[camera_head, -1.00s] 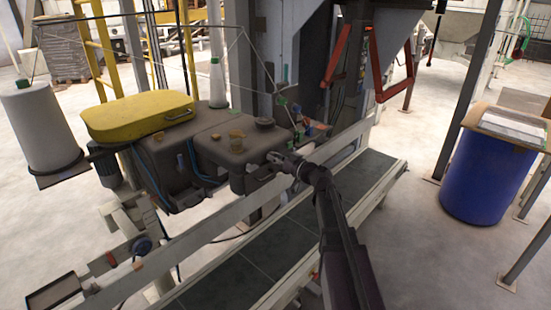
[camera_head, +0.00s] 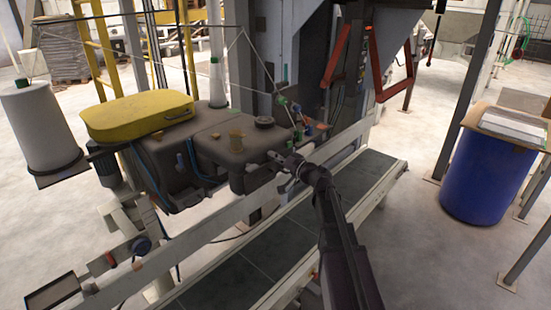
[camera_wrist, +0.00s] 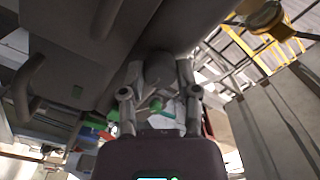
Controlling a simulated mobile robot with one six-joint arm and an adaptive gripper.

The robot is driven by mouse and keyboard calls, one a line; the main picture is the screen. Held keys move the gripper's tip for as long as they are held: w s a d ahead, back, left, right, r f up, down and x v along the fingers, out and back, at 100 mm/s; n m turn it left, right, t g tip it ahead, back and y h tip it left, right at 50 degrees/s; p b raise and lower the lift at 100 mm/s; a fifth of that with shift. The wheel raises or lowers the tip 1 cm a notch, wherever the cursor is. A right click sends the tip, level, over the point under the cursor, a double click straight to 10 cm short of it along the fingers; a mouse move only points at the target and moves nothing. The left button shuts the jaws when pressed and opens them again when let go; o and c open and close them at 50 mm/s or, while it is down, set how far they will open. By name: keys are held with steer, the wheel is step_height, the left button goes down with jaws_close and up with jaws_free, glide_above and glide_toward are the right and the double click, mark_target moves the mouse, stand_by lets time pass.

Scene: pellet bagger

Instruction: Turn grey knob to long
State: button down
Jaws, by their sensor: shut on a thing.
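My gripper (camera_head: 284,160) reaches the right-hand end of the dark grey sewing head (camera_head: 230,150), above the conveyor. In the wrist view my gripper (camera_wrist: 158,100) has its two fingers on either side of a grey knob (camera_wrist: 157,70) on the underside edge of the dark housing (camera_wrist: 65,50). The fingers are shut on the knob. The knob is too small and too covered by the fingers in the head view to make out. No marking for long can be read in either view.
A conveyor (camera_head: 240,277) with a pale side rail runs below my arm. A yellow cover (camera_head: 140,115) and white thread cones (camera_head: 40,125) stand to the left. A blue drum (camera_head: 487,178) stands at the right, with open floor between.

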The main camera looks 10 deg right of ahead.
steer(key=shift+w+m, duration=0.1)
steer(key=shift+m, duration=0.8)
steer(key=shift+c, duration=1.6)
jaws_free()
steer(key=v, duration=0.7)
steer(key=shift+s+d, duration=0.2)
steer(key=shift+s, duration=0.1)
